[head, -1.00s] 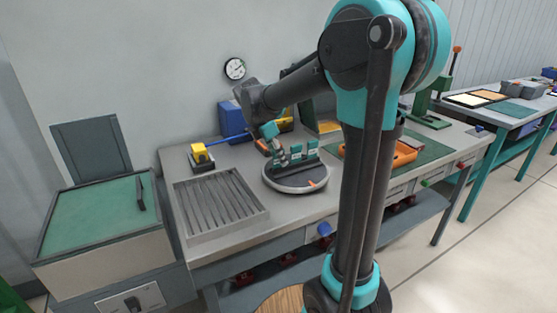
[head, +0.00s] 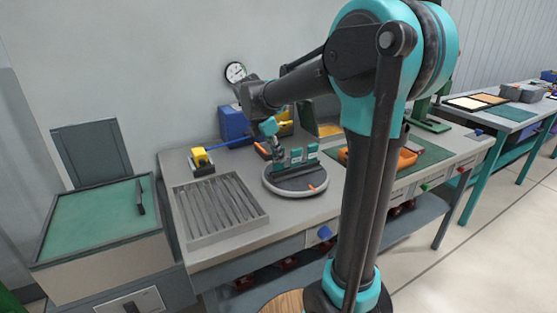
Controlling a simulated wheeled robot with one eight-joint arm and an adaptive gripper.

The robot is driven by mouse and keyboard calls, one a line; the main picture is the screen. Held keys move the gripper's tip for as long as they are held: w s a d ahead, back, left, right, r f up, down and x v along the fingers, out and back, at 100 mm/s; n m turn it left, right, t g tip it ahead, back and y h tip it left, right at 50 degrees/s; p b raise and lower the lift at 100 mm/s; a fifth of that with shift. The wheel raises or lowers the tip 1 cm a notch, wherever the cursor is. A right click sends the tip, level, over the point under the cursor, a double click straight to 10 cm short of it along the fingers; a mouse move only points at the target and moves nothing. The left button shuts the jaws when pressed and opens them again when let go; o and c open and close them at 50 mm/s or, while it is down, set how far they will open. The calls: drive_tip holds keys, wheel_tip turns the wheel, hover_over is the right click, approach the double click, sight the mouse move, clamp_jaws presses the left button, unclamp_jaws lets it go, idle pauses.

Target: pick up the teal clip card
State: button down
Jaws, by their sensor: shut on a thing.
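Several small teal clip cards (head: 297,155) stand upright on the round grey turntable (head: 297,190) on the workbench. My gripper (head: 278,160) reaches down over the left side of the turntable, close beside the cards. Its jaws are shut on a small teal card, which is tiny in this view and hard to tell apart from the cards behind it.
A slotted grey tray (head: 220,210) lies left of the turntable. A yellow block device (head: 202,160) and a blue bin (head: 234,122) stand behind. An orange object (head: 406,157) lies on a green mat (head: 430,156) at right, partly behind my arm. A green-topped cabinet (head: 95,222) is at far left.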

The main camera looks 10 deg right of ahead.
wheel_tip(320, 180, up, 23)
idle(0.9)
drive_tip(key=shift+f, duration=0.1)
